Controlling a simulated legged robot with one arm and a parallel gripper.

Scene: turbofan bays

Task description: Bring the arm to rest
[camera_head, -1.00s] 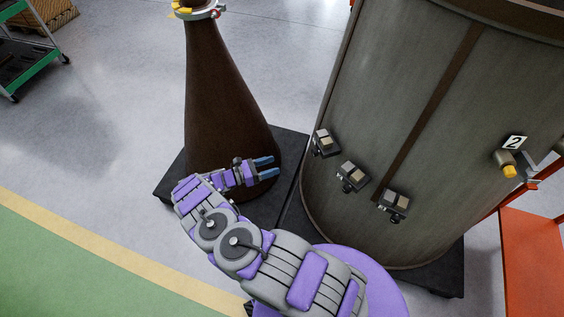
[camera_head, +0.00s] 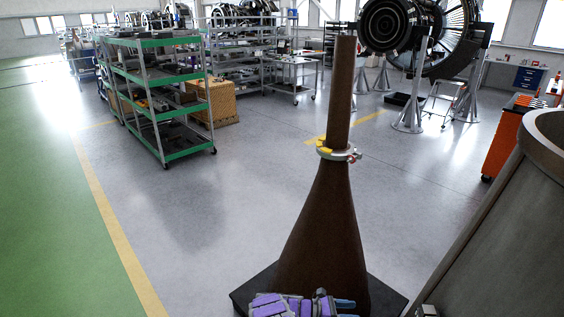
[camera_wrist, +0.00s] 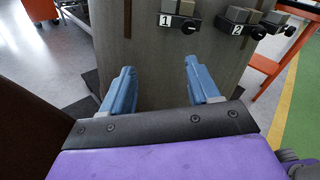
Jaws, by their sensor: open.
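My gripper (camera_head: 345,304) shows at the bottom edge of the head view, in front of the base of a brown cone-shaped stand. In the wrist view its two blue fingers (camera_wrist: 158,88) are apart with nothing between them. Beyond them is the grey-brown drum (camera_wrist: 150,50), which carries dark latch blocks labelled 1 (camera_wrist: 178,22) and 2 (camera_wrist: 240,24). A gap shows between the fingertips and the drum. Most of my arm is below the head view.
The brown cone (camera_head: 325,235) with a ringed collar (camera_head: 338,152) stands on a dark base plate. The drum (camera_head: 510,215) is at right. A green-edged shelf cart (camera_head: 160,95) stands back left. An engine (camera_head: 400,28) is behind. Grey floor (camera_head: 215,205) between is clear.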

